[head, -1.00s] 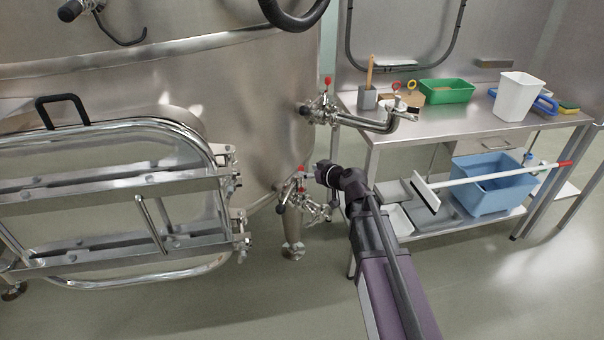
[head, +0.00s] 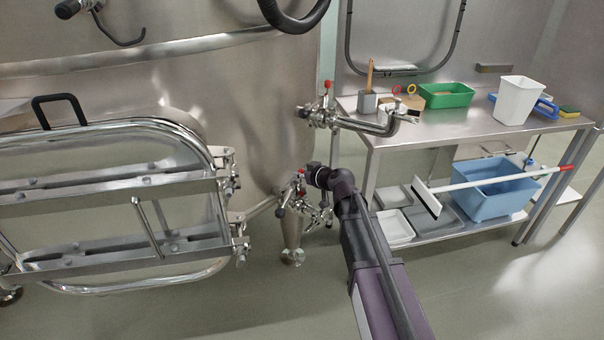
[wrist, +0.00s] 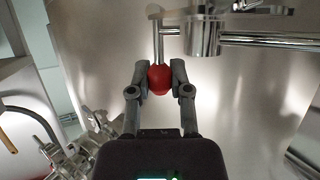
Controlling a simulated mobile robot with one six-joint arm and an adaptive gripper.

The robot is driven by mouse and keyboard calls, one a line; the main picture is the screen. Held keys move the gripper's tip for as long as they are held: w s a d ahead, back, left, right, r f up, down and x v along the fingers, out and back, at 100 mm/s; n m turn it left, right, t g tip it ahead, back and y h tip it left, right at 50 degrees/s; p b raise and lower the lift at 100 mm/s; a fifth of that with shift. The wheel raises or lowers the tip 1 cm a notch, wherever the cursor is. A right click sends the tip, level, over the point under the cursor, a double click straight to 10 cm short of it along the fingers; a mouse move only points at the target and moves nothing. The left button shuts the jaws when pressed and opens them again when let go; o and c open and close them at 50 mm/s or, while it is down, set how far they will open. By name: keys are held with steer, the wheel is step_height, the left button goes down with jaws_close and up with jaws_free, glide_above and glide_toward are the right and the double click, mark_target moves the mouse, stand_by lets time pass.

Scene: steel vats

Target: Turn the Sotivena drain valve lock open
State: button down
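The drain valve cluster (head: 290,202) is at the vat's lower right edge in the head view, with steel fittings and a bit of red at its top. My gripper (wrist: 159,78) is at this cluster; in the head view my wrist hides part of it. In the wrist view, a red knob (wrist: 159,82) on a thin steel stem (wrist: 158,42) sits between my two fingers, which appear to touch it on both sides. A steel cylinder (wrist: 204,38) stands beside the stem. Any marking of the lock position cannot be read.
A second valve with a red top (head: 327,86) and a side pipe (head: 365,127) is above my wrist. The vat's hatch (head: 115,190) is on the left. A steel table (head: 450,135) with a green bin (head: 446,95) and a blue tub (head: 495,190) is on the right.

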steer(key=shift+d, duration=0.15)
steer(key=shift+w, duration=0.15)
steer(key=shift+w+m+g, duration=0.15)
steer(key=shift+m+g, duration=0.25)
steer(key=shift+w+d+f+m+g+y+b, duration=0.4)
steer(key=shift+m+g+y, duration=0.25)
steer(key=shift+m, duration=0.4)
steer(key=shift+w+d+f+m+g+y+b, duration=0.4)
steer(key=shift+w+m+g+y, duration=0.2)
steer(key=shift+m, duration=0.5)
steer(key=shift+w+d+f+m+g+y+b, duration=0.25)
steer(key=shift+w+f+m+g+y+b, duration=0.25)
steer(key=shift+m, duration=0.55)
steer(key=shift+s+r, duration=0.1)
steer(key=shift+r, duration=0.1)
